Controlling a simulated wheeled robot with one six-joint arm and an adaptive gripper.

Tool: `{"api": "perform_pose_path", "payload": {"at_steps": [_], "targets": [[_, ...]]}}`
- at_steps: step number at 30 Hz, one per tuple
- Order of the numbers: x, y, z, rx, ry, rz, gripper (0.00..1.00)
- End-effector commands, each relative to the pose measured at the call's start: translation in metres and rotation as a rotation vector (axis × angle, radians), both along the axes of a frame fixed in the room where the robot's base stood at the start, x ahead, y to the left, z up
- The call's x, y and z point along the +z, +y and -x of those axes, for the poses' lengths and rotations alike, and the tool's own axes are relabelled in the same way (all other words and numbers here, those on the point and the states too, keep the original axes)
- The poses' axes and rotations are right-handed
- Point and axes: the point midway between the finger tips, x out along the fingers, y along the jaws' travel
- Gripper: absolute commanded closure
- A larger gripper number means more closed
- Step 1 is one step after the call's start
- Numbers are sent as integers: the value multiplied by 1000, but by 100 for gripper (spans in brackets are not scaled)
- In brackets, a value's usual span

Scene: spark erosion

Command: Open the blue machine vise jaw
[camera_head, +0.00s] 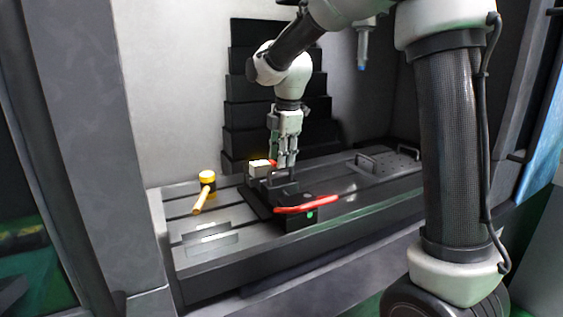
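A dark, nearly black machine vise (262,207) sits on the slotted machine table; no blue shows on it. A long red handle (306,204) lies across its front end, above a small green mark. A pale block with a yellowish top (259,168) is at the vise's far end, with a bit of red beside it. My gripper (286,166) points down over the far part of the vise, just right of the block. Its fingers look close together, but the gap between them is too small to judge. I cannot tell whether they touch anything.
A mallet with a yellow-and-black head (207,178) lies on the slotted table (350,205), left of the vise. A dark plate with a handle (368,163) is at the right. A grey tool spindle (362,50) hangs above. Black stepped bellows (250,90) stand behind.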

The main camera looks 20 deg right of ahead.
Motion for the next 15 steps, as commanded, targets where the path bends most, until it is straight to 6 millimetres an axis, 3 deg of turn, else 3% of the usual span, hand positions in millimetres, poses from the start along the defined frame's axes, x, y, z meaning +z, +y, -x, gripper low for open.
{"api": "perform_pose_path", "payload": {"at_steps": [9, 15], "targets": [[70, -2, 13, 0, -5, -2, 66], [91, -3, 17, 0, -3, -1, 66]]}}
